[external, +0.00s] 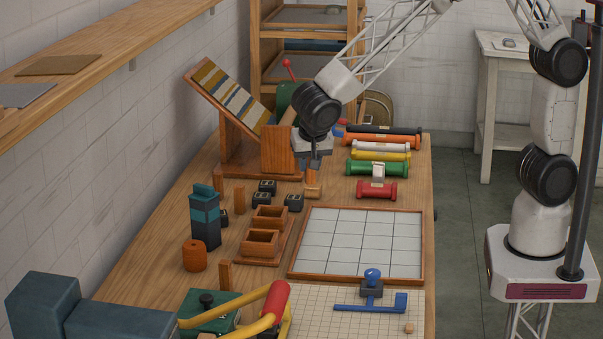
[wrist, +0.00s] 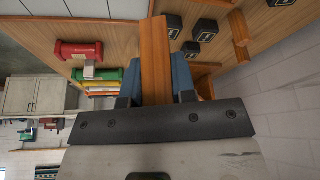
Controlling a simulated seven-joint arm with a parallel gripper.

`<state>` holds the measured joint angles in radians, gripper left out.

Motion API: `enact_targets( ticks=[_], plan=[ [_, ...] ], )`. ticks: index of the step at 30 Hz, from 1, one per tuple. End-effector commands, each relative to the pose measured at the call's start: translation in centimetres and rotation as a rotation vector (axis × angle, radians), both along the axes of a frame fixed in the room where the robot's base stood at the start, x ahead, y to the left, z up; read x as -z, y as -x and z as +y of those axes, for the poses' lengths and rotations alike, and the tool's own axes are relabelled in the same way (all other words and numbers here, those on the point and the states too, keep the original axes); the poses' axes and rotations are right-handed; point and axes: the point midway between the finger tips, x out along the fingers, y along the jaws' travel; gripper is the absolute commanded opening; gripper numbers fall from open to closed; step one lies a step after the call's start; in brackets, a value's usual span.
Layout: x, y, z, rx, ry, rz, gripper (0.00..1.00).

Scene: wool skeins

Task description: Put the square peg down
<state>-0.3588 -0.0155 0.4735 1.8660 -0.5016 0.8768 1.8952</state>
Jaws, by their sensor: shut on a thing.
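My gripper (external: 314,160) points down over the far half of the table and is shut on a square wooden peg (external: 313,190). In the wrist view the peg (wrist: 155,55) sits between my gripper's two blue fingers (wrist: 156,85) and sticks out well beyond them. The peg looks upright in the external view. Its lower end is close to the wooden table (external: 165,215); I cannot tell whether it touches.
Small black blocks (external: 293,202) and a wooden two-compartment box (external: 262,240) lie nearer the camera. Coloured rollers, including a red one (external: 376,190), lie to the right. A tilted striped board (external: 228,92) stands left. A framed white grid (external: 360,240) is empty.

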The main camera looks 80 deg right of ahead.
Motion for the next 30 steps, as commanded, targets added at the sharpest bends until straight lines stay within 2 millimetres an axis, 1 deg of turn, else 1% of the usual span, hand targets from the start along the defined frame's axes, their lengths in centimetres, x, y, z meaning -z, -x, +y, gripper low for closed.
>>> enact_targets(
  ticks=[1,3,14,23,30],
  plan=[
    [0.2,0.4,1.3,-0.014,0.0,0.001,0.03],
    [0.4,0.9,2.9,-0.029,0.0,0.001,0.03],
    [1.5,4.1,10.7,-0.099,0.001,0.002,0.03],
    [2.3,7.4,16.7,-0.159,0.002,0.002,0.03],
    [3.0,10.6,21.4,-0.207,0.003,0.001,0.03]
  ],
)
